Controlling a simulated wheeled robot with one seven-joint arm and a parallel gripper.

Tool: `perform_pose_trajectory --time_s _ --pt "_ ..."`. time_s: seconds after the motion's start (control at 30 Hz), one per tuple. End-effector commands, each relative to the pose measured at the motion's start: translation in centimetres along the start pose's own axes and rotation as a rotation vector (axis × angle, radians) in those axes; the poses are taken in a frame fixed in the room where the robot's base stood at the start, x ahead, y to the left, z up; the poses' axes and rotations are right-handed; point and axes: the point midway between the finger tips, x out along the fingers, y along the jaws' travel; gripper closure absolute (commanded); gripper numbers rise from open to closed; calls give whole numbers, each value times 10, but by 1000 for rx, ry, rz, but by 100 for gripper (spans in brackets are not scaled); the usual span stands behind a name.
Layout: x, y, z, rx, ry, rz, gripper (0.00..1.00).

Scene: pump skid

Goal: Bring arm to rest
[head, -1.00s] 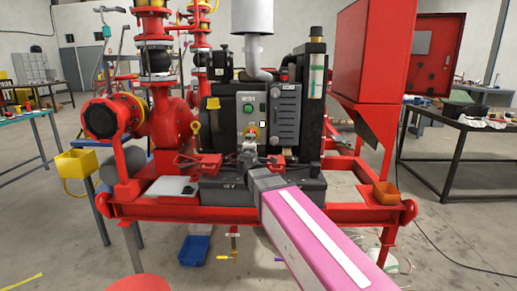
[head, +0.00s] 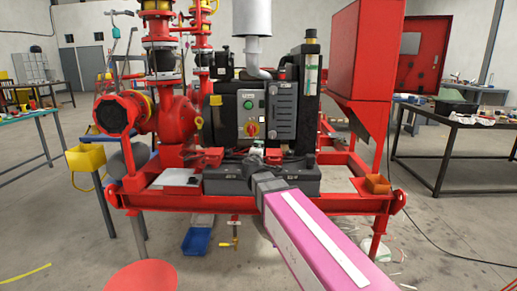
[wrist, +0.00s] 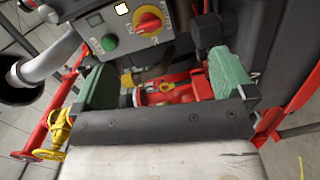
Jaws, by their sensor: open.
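My arm (head: 315,240), pink with a white stripe, reaches forward from the bottom right toward the middle of the pump skid. My gripper (wrist: 160,85) shows in the wrist view as two green fingers set wide apart, with nothing held between them. Behind the gap are a red part and a small yellow piece; I cannot tell how far off they are. In the head view the fingers are small and hard to make out before the engine's front. The control panel (head: 251,112) has a green button and a red-on-yellow rotary switch (head: 251,130), also in the wrist view (wrist: 148,22).
A black battery (head: 225,180) sits on the skid's red frame (head: 335,205) near my wrist. A yellow bin (head: 86,160) and an orange bin (head: 377,184) flank the skid. A blue bin (head: 196,241) and a red round top (head: 142,276) are low in front. A workbench (head: 455,125) stands right.

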Motion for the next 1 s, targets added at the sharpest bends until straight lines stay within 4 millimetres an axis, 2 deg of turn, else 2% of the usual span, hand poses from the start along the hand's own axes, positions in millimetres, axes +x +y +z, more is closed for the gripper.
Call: perform_pose_trajectory --time_s 0.27,0.37,0.47,0.57,0.7,0.83,0.9,1.0 --pt "0 -46 59 149 -153 -122 0" --pt "-3 -70 88 225 -233 -187 0" --pt "-11 -104 125 326 -343 -279 0" --pt "-29 -148 168 454 -487 -404 0" --pt "-69 -213 218 645 -703 -608 0" --pt "-113 -264 248 813 -884 -804 0" --pt "-136 -285 255 893 -962 -900 0" --pt "-161 -304 260 981 -1043 -1011 0"
